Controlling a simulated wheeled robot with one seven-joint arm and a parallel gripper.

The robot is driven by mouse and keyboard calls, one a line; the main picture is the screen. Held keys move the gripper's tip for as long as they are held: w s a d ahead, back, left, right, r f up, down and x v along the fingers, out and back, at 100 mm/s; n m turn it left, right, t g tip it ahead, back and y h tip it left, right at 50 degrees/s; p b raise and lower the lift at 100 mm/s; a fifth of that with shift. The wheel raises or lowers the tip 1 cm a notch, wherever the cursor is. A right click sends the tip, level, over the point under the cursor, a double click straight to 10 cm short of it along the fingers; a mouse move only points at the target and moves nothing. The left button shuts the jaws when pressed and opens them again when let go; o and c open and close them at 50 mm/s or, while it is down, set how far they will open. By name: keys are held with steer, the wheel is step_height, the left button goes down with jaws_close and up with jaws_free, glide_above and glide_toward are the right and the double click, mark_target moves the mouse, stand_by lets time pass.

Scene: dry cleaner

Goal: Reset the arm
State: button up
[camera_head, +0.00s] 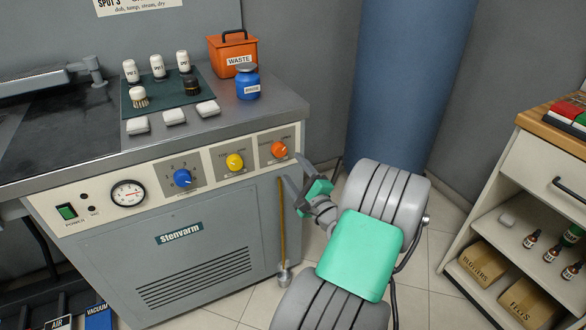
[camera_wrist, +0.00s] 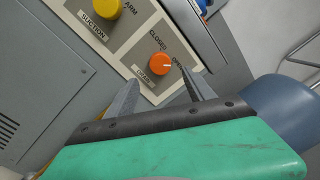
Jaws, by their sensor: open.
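My gripper (camera_head: 292,176) is in front of the right end of the grey Stenvarm machine (camera_head: 200,267), close to the orange knob (camera_head: 279,149). In the wrist view my gripper (camera_wrist: 158,82) has its two fingers apart with nothing held. The orange knob (camera_wrist: 160,65) shows just beyond and between the fingertips, with "CLOSED" and "OPEN" printed around it. Its white mark points right, toward "OPEN". I cannot tell whether a fingertip touches the panel. The yellow knob (camera_head: 235,161) and blue knob (camera_head: 182,178) are left of it. The yellow knob (camera_wrist: 102,6) also shows in the wrist view.
On the machine top are an orange waste bin (camera_head: 232,54), a blue jar (camera_head: 248,84) and a dark green mat (camera_head: 168,85) with several bottles, brushes and white pads. A shelf unit (camera_head: 545,165) stands right. A wooden-handled tool (camera_head: 283,235) leans on the machine's front.

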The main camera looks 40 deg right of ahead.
steer(key=w+a+r+n+g+y+p, duration=0.2)
steer(key=w+a+r+n+y+p, duration=0.15)
steer(key=a+n, duration=0.5)
steer(key=w+a+r+n+g+y+p, duration=0.3)
steer(key=w+a+n+y+p, duration=0.15)
steer(key=a, duration=0.75)
steer(key=s+a+r+n+g+p, duration=0.2)
steer(key=a+n+g+p, duration=0.1)
steer(key=a+n, duration=0.15)
steer(key=s+a+r+n+g+p, duration=0.2)
steer(key=s+a+n+g+p, duration=0.15)
steer(key=a, duration=0.25)
steer(key=s+a+r+n+g+h+p, duration=0.2)
steer(key=s+r+n+p, duration=0.4)
steer(key=s+r, duration=0.3)
steer(key=s+a+g, duration=0.1)
steer(key=s, duration=0.3)
steer(key=shift+h+p, duration=0.35)
steer(key=shift+h, duration=0.05)
